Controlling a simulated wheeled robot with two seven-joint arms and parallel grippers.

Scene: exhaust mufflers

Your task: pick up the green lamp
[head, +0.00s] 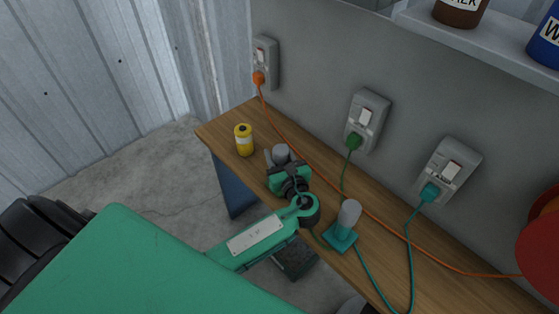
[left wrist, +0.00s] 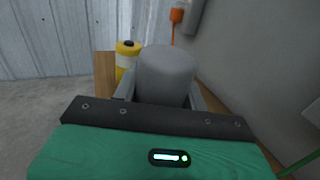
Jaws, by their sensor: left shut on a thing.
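My left gripper (head: 278,160) is over the far left part of the bench, shut on a lamp with a grey cylindrical top, taken as the green lamp (head: 282,151). The gripper hides its base, so its colour does not show. In the left wrist view the grey top (left wrist: 165,75) stands upright between the two fingers (left wrist: 163,93). I cannot tell whether the lamp touches the bench. A green cord (head: 345,173) hangs from the green plug (head: 354,141) in the middle socket; its lower end is hidden. My right gripper is out of view.
A similar lamp with a teal base (head: 340,239) stands right of my left wrist, its teal cord (head: 408,250) plugged in at the right. A yellow can (head: 244,140) stands close left of the gripper. An orange cord (head: 378,217) runs along the wooden bench (head: 232,121). A shelf (head: 480,45) overhangs at upper right.

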